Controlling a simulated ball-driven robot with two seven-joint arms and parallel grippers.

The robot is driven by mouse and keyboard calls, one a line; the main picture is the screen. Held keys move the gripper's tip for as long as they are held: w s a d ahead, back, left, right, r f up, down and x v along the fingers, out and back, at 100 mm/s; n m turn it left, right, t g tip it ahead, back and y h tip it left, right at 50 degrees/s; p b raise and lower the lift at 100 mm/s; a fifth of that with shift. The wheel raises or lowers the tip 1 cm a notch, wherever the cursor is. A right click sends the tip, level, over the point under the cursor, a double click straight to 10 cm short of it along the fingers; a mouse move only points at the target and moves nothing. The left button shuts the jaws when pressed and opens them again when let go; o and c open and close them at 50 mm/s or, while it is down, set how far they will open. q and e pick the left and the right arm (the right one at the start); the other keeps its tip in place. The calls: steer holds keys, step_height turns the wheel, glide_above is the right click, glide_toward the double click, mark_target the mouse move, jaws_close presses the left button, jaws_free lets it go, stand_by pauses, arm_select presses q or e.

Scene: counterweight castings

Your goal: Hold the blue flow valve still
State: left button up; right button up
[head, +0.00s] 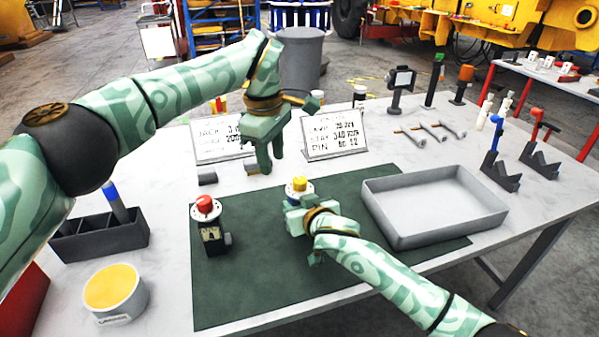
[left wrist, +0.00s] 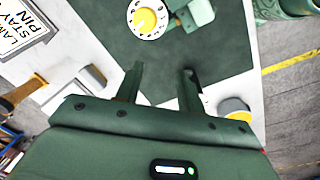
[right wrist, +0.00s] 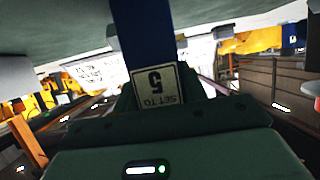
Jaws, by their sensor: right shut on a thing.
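The blue flow valve shows in the right wrist view as an upright blue body (right wrist: 145,35) with a "SET TO 5" label (right wrist: 157,86). In the head view only its top shows, a yellow knob (head: 299,184) on a white dial; the left wrist view shows this knob (left wrist: 146,19) from above. My right gripper (head: 298,207) is shut on the valve body, which hides most of it. My left gripper (head: 266,163) is open and empty, pointing down behind and left of the valve. In the left wrist view its fingers (left wrist: 160,85) are apart with nothing between them.
A red-knobbed dark valve (head: 210,228) stands on the green mat (head: 260,275), left of my right gripper. An empty grey tray (head: 435,232) is at right. Two sign cards (head: 333,135) stand behind. A dark bin (head: 98,238) and yellow-topped tub (head: 113,290) are at left.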

mark_target(298, 179)
arm_select(q)
step_height(298, 179, up, 4)
steer(key=d+n+t+h, duration=0.1)
steer(key=n+h, duration=0.2)
steer(key=n, duration=0.8)
steer(key=x, duration=1.1)
steer(key=shift+s+d+f, duration=0.1)
steer(key=shift+d+f, duration=0.2)
steer(key=shift+c, duration=0.4)
steer(key=c, duration=0.6)
